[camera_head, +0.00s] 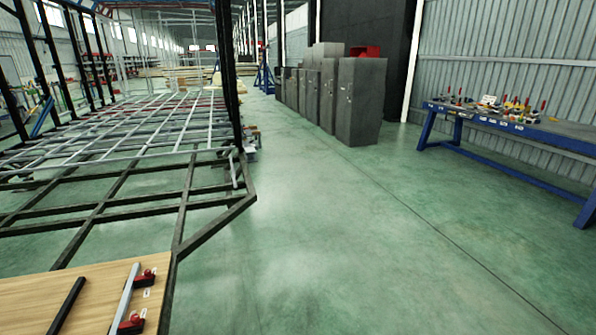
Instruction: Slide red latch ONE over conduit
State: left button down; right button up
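A wooden board (40,300) lies at the bottom left, on the near corner of the dark frame. A light grey conduit bar (124,298) lies slanted on the board. Two red latches sit at the conduit: one at its upper right (146,277) and one at its lower end (132,324), cut close to the picture's bottom edge. I cannot tell which latch is ONE, or whether either one sits over the conduit. A black bar (67,305) lies on the board to the left. Neither of my grippers is in view.
The dark trailer chassis frame (110,213) fills the left side, with black uprights. A blue workbench (520,128) with tools stands at the right. Grey cabinets (358,102) stand at the back. The green floor (330,235) between them is clear.

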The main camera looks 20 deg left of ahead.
aim_at(148, 273)
jog(key=i+j+u, duration=0.15)
jog(key=i+u, duration=0.65)
jog(key=i+l+u, duration=0.2)
jog(key=i+u, duration=0.25)
jog(key=i+l+u, duration=0.6)
jog(key=i+l, duration=0.25)
jog(key=i, duration=0.15)
